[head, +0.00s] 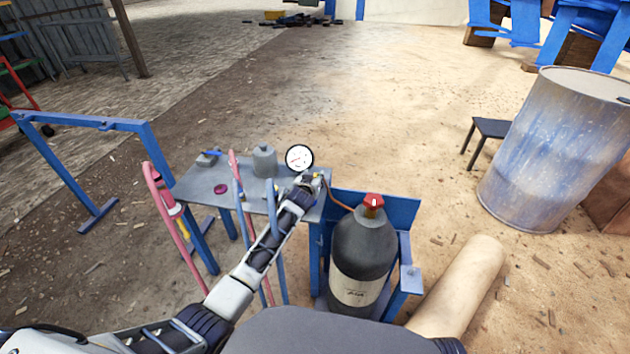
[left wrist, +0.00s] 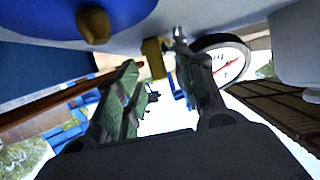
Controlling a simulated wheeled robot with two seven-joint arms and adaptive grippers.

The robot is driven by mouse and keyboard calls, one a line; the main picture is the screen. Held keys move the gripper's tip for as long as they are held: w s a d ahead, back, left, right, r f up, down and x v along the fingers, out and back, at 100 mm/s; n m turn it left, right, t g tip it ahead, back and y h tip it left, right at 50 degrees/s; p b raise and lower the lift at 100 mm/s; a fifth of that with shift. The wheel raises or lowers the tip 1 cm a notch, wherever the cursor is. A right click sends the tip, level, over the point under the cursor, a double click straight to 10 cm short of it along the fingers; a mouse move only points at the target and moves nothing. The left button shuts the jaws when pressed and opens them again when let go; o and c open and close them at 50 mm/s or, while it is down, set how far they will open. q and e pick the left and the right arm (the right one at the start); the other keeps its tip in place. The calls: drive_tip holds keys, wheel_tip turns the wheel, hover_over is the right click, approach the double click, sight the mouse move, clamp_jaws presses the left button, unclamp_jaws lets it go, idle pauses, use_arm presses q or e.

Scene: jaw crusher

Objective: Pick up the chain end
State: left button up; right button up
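I cannot make out a chain end in either view. My left gripper (head: 308,182) is at the right end of the grey table (head: 205,192), just below the round white gauge (head: 299,158). In the left wrist view its two green-grey fingers (left wrist: 158,82) stand apart, with a visible gap between them. A brass fitting (left wrist: 153,58) shows beyond the gap, and a small silvery piece (left wrist: 180,38) is near the right fingertip. Whether either finger touches them I cannot tell. The gauge also shows right of the fingers (left wrist: 222,64). My right gripper is not in view.
A dark gas cylinder (head: 362,250) with a red-topped valve stands in a blue frame right of the table. A copper-coloured pipe (head: 338,196) runs between them. Pink-handled tools (head: 165,205) lean at the table's front. A blue-white drum (head: 545,150) stands at right.

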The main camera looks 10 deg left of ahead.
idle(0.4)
use_arm(q)
drive_tip(key=shift+c, duration=0.6)
drive_tip(key=c, duration=0.7)
clamp_jaws()
drive_tip(key=shift+r, duration=0.1)
